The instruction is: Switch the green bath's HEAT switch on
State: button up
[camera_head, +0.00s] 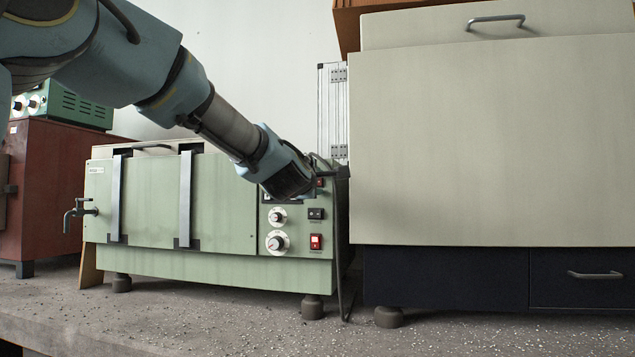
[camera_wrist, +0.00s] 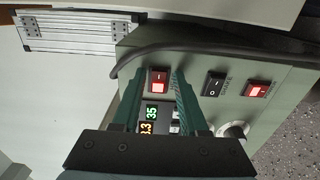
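The green bath (camera_head: 150,205) stands on the bench with its control panel at its right end. In the wrist view, a red rocker switch (camera_wrist: 158,82) lies between the fingertips of my gripper (camera_wrist: 160,76); its small label is too blurred to read surely. It also shows in the head view (camera_head: 320,183), beside my gripper (camera_head: 308,182). The fingers are apart with nothing held; contact with the panel cannot be told. A black rocker switch (camera_wrist: 214,84) and a second red switch (camera_wrist: 257,90), which looks lit, are to the right. A lit display (camera_wrist: 150,120) shows partly between the fingers.
Two knobs, upper (camera_head: 277,216) and lower (camera_head: 277,241), sit left of the lower switches. A dark cable (camera_wrist: 200,43) runs along the panel's edge. A large beige cabinet (camera_head: 490,140) stands close on the right. A red box (camera_head: 60,180) is at the left.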

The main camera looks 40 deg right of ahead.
jog(key=shift+o, duration=0.7)
jog(key=b+v, duration=0.1)
jog(key=v, duration=0.9)
jog(key=shift+s+a, duration=0.15)
jog(key=shift+a, duration=0.2)
